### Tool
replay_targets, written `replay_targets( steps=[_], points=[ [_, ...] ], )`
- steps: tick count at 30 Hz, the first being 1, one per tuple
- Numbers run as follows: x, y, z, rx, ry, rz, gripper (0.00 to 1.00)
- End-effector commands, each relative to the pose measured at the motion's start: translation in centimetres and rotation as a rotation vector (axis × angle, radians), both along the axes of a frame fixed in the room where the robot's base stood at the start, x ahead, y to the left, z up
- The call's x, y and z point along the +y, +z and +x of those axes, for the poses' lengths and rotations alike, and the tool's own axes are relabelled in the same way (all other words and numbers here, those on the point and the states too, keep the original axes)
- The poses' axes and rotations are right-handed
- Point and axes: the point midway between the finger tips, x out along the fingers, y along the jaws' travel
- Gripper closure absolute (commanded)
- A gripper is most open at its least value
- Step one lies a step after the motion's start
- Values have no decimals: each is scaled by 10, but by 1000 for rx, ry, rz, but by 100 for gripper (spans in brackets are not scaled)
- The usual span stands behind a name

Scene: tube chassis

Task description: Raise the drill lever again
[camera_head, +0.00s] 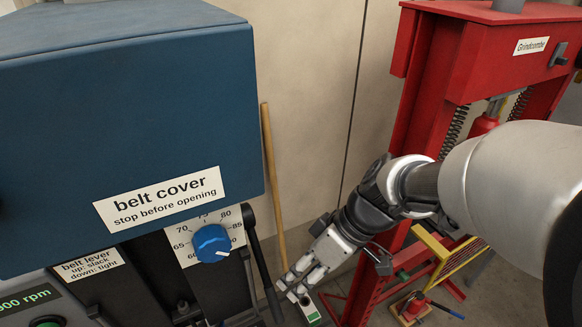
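The drill has a large blue belt cover (130,120) at the left, with a dark body under it. A black lever (261,262) stands at the drill's right side, tilted, with its thick end up beside the dial and its lower end running down out of clear view. My gripper (291,291) points down and left, just right of the black lever's lower part. Its fingertips are small here, and I cannot tell whether they touch the lever or how far apart they are.
A blue knob (211,243) sits on a numbered dial. A wooden pole (273,180) leans on the wall behind. A red press (432,90) stands at the right, with a yellow frame (450,262) and a small red jack (413,306) below. A green rpm display (28,301) is at lower left.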

Motion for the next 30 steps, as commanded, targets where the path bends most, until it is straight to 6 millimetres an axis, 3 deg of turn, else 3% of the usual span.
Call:
replay_targets(
  steps=[9, 15, 30],
  points=[
    [34, -63, -6, 4, 1, -1, 62],
    [49, -89, -8, 1, 1, 0, 62],
    [55, -99, -8, -1, -2, 0, 64]
  ],
)
